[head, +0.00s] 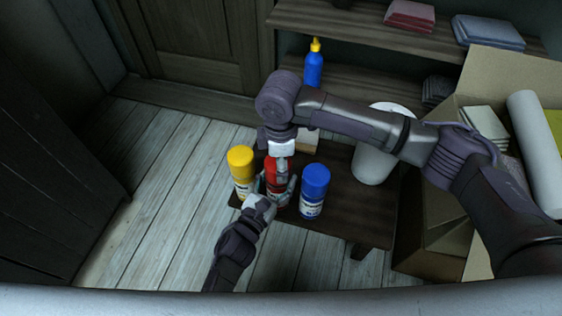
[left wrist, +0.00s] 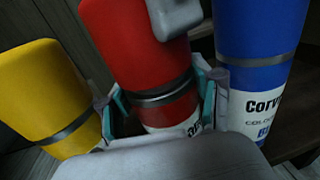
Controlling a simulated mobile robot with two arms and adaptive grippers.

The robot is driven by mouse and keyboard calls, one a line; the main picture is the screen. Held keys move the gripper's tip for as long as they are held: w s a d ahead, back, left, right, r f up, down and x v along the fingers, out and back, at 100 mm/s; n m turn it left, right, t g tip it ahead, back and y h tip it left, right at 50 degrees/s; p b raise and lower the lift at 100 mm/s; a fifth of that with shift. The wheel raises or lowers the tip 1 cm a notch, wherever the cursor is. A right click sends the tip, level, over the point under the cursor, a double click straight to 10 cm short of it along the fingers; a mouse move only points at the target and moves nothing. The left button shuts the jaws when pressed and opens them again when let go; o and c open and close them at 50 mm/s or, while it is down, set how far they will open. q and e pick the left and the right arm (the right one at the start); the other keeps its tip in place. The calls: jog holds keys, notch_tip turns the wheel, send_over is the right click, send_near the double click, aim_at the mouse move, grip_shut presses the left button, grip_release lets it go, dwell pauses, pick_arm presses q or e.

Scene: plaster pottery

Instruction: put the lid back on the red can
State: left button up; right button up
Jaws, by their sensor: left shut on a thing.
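The red can (head: 273,184) stands upright on the dark low table (head: 350,222), between a yellow can (head: 241,170) and a blue can (head: 314,190). My left gripper (head: 276,190) is shut around the red can's body; in the left wrist view its teal-padded fingers lie on both sides of the can (left wrist: 172,112). The red lid (left wrist: 135,32) is on top, above the silver band, with no clear gap. My right gripper (head: 281,163) is directly above the can; a grey part of it (left wrist: 176,14) overlaps the lid. Its fingertips are mostly hidden.
The yellow (left wrist: 45,90) and blue (left wrist: 258,75) cans stand close on either side. A white container (head: 372,163) is at the table's right, partly behind my right arm. A blue bottle (head: 313,68) stands behind. An open cardboard box (head: 510,72) is at right.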

pick_arm(q)
jog(key=shift+r, duration=0.1)
pick_arm(e)
jog(key=shift+s+d+f, duration=0.1)
jog(key=shift+f, duration=0.8)
dwell(0.6)
jog(key=o, duration=0.7)
jog(key=shift+o, duration=0.2)
jog(key=shift+r, duration=0.3)
jog(key=shift+r, duration=1.9)
jog(key=c, duration=1)
jog(key=shift+c, duration=0.2)
jog(key=shift+f, duration=0.25)
